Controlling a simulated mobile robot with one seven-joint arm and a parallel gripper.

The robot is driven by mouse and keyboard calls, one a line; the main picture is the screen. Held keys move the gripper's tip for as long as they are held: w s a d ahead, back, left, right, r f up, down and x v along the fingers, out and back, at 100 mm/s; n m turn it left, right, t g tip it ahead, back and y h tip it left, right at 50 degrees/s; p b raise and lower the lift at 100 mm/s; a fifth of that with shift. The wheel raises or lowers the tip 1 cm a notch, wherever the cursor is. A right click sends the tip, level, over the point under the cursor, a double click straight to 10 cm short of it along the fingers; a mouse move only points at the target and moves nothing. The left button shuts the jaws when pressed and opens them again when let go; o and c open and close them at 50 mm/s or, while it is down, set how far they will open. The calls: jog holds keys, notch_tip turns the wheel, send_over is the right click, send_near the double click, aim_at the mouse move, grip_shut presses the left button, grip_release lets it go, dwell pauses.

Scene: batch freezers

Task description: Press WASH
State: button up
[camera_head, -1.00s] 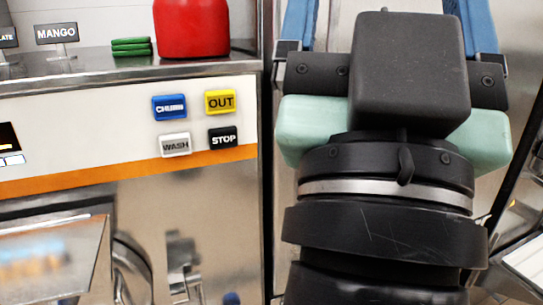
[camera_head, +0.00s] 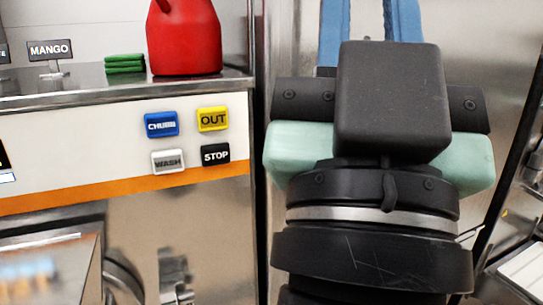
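The WASH button (camera_head: 168,161) is a white-grey block with dark letters on the machine's white front panel (camera_head: 60,150). It sits at the lower left of a group with the blue CHURN button (camera_head: 161,124), the yellow OUT button (camera_head: 212,119) and the black STOP button (camera_head: 215,154). My gripper (camera_head: 375,20) is to the right of the buttons and apart from them. Its two blue fingers point up and away, with a gap between them. The fingertips run out of the top of the picture, and the dark gripper housing hides part of the finger bases.
A red jug (camera_head: 185,45) and stacked green cloths (camera_head: 125,64) stand on the machine's top, with a MANGO sign (camera_head: 50,50) to their left. A steel chute (camera_head: 50,265) juts out at the lower left. The machine's right edge lies between the buttons and my arm.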

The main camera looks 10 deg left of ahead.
grip_shut()
dwell(1.2)
